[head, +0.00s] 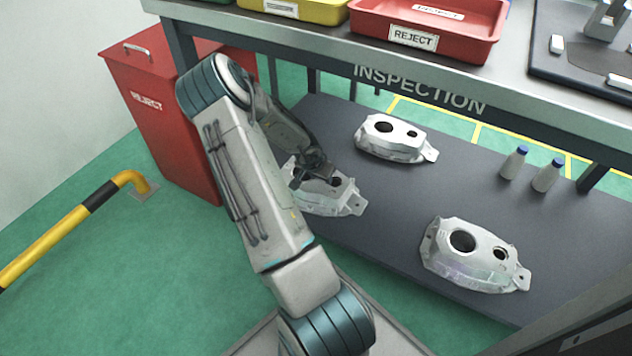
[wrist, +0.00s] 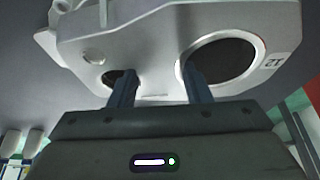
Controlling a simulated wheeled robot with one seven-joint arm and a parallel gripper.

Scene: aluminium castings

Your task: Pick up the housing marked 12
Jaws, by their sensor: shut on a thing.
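The housing marked 12 (head: 345,203) is a pale cast-aluminium part at the left of the grey lower shelf, partly hidden by my arm. In the wrist view the housing (wrist: 120,35) fills the top, with a large and a small round hole and an upside-down 12 label at its right. My gripper (wrist: 160,88) has one finger at each hole and is shut on the wall between them. In the head view my gripper (head: 314,168) is over the housing. I cannot tell whether the housing is clear of the shelf.
Two other housings stand on the shelf, one behind (head: 393,152) and one at the front right (head: 485,275). Two blue-capped bottles (head: 513,163) stand at the right. The inspection bench edge (head: 460,95) overhangs the shelf. A red reject bin (head: 165,130) stands at left.

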